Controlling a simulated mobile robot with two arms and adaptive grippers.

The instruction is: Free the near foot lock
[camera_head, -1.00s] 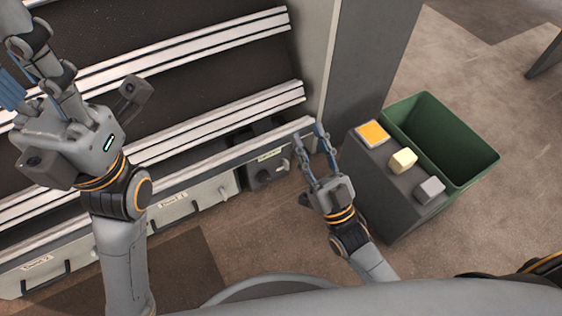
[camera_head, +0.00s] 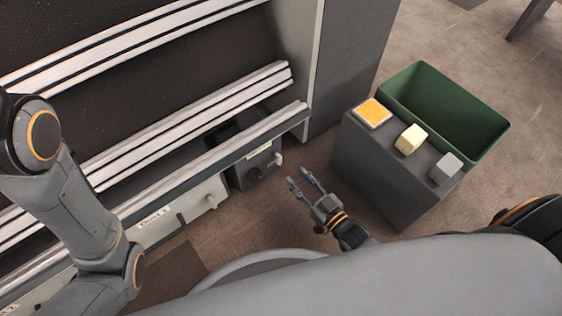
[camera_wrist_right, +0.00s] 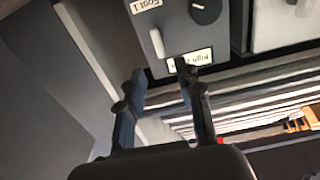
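A dark foot lock box (camera_head: 241,180) is set at the right end of the low frame rail. It has a pale label, a round dark knob (camera_head: 255,177) and a small pale lever (camera_head: 279,159) on its right side. In the right wrist view the grey panel (camera_wrist_right: 180,32) shows a pale upright lever (camera_wrist_right: 157,43), a dark knob (camera_wrist_right: 205,10) and labels, one reading "Foot 1". My right gripper (camera_head: 299,177) is open and empty, low in front of the box and apart from it. My left arm crosses the left side; its gripper is outside the view.
A dark grey pedestal (camera_head: 375,175) with an orange pad, a cream block and a grey block stands right of my right gripper. A green bin (camera_head: 485,145) is behind it. A drawer front (camera_head: 190,205) with a knob adjoins the box. A grey post (camera_head: 345,70) rises behind.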

